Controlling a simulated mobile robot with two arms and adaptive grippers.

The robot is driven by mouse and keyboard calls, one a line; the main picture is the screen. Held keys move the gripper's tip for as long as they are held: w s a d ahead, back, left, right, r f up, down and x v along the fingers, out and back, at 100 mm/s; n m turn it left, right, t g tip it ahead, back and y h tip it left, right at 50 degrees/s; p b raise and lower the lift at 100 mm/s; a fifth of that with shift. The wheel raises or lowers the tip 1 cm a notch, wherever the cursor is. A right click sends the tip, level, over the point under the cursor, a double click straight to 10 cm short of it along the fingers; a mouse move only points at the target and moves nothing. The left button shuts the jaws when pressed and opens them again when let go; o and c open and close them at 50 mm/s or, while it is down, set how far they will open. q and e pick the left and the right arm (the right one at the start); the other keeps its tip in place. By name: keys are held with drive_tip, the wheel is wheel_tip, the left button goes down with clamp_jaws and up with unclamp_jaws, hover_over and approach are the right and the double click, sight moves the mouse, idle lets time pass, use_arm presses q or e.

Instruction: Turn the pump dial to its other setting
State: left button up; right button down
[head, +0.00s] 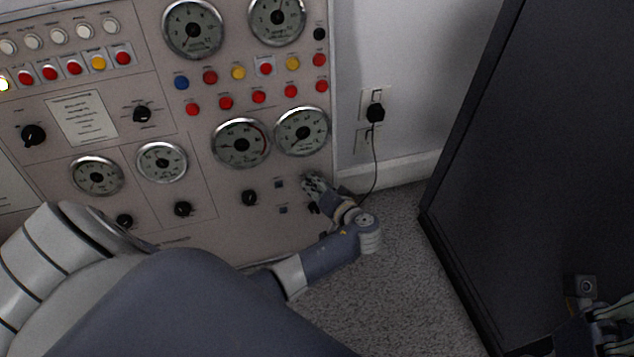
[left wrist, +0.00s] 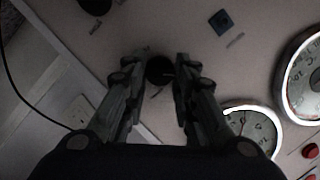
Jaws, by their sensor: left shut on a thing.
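My left gripper (head: 312,183) is at the lower right of the panel, against its face. In the left wrist view the left gripper (left wrist: 160,75) has its two fingers on either side of a small round black dial (left wrist: 160,69), closed on it. A white pointer mark cannot be made out clearly on it. In the head view my gripper hides this dial. I cannot read the dial's label or setting. My right gripper (head: 603,325) is partly in view at the lower right edge, away from the panel; its fingers are not clear.
The panel (head: 215,225) carries several round gauges, coloured buttons and other black knobs (head: 249,198). A wall outlet (head: 375,105) with a plugged-in black cord is right of it. A large dark cabinet (head: 540,150) stands at the right. Carpet (head: 385,270) lies open between them.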

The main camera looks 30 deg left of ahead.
idle(0.5)
use_arm(q)
drive_tip(key=o, duration=1.1)
drive_tip(key=v, duration=1.2)
